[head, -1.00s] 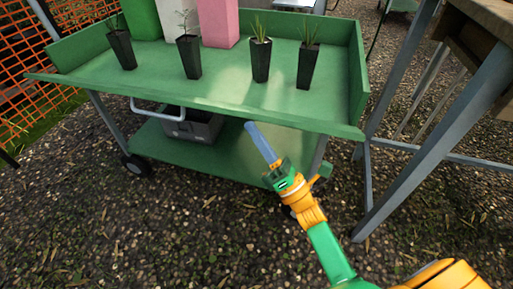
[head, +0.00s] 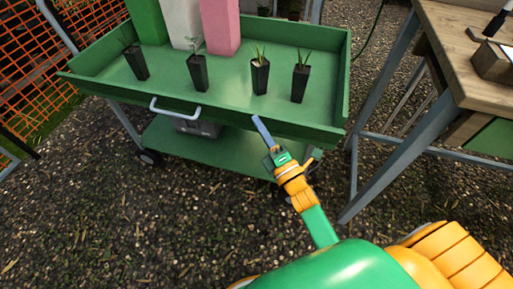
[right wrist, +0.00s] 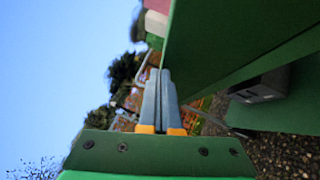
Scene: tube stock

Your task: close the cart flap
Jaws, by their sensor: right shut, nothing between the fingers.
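The green cart (head: 225,84) stands ahead with its top tray facing me. Its front flap (head: 210,113), with a pale bar handle (head: 167,109), stands up along the tray's near edge, upright or nearly so. My right gripper (head: 257,121) is shut and empty, with its fingertips at the outer face of the flap, right of the handle. In the right wrist view the shut fingers (right wrist: 158,80) lie close beside a large green panel (right wrist: 225,45); I cannot tell whether they touch it. My left gripper is out of view.
Several black pots with seedlings (head: 260,78) and green, white and pink blocks (head: 220,28) stand on the tray. A grey crate (head: 198,127) sits on the lower shelf (head: 190,148). A wooden bench (head: 460,60) stands at right. Gravel in front is free.

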